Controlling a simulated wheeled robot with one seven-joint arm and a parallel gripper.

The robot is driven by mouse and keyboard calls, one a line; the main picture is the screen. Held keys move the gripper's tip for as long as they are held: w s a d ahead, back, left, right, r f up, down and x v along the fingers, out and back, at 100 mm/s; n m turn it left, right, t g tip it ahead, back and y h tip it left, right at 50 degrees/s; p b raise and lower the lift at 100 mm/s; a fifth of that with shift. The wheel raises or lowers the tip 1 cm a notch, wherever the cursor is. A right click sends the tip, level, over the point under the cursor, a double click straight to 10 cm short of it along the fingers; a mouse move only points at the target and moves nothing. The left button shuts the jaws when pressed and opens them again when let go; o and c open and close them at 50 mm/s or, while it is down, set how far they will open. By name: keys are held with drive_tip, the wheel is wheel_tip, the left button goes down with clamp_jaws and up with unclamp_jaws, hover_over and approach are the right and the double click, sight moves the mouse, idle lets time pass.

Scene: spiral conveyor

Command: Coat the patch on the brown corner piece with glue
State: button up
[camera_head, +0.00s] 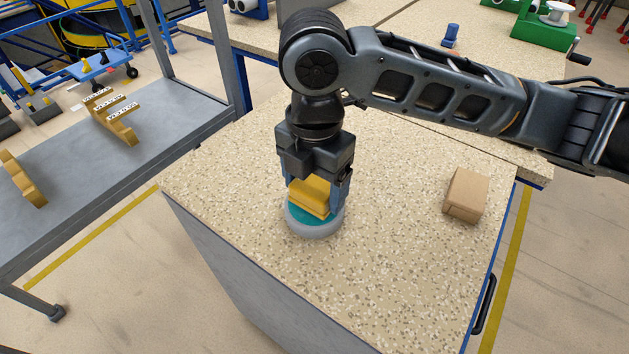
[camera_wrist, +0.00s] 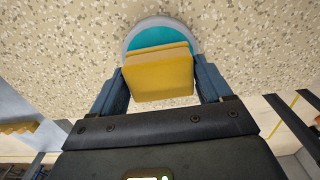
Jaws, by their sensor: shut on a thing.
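My gripper (camera_head: 312,195) points down over the speckled worktop and is shut on a yellow block (camera_head: 309,196). The block also shows between the two fingers in the wrist view (camera_wrist: 160,75). Right below it is a round grey dish (camera_head: 313,230) with a teal inside (camera_head: 298,214); the wrist view shows the dish (camera_wrist: 131,35) just beyond the block. The block's lower edge is at or in the dish; I cannot tell whether it touches the teal. A brown block (camera_head: 466,195), perhaps the corner piece, lies on the worktop at the right. No patch can be made out on it.
The speckled worktop (camera_head: 380,270) is clear between the dish and the brown block. A grey metal shelf (camera_head: 80,150) with yellow-brown curved pieces (camera_head: 112,122) stands at the left. At the back are a small blue object (camera_head: 450,35) and a green machine (camera_head: 541,25).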

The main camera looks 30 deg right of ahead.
sight(314, 185)
drive_tip(key=shift+f+b, duration=0.3)
drive_tip(key=shift+f, duration=0.2)
idle(0.9)
drive_tip(key=shift+r, duration=0.1)
drive_tip(key=shift+r+p, duration=2.9)
drive_tip(key=shift+r, duration=0.6)
drive_tip(key=shift+a, duration=0.1)
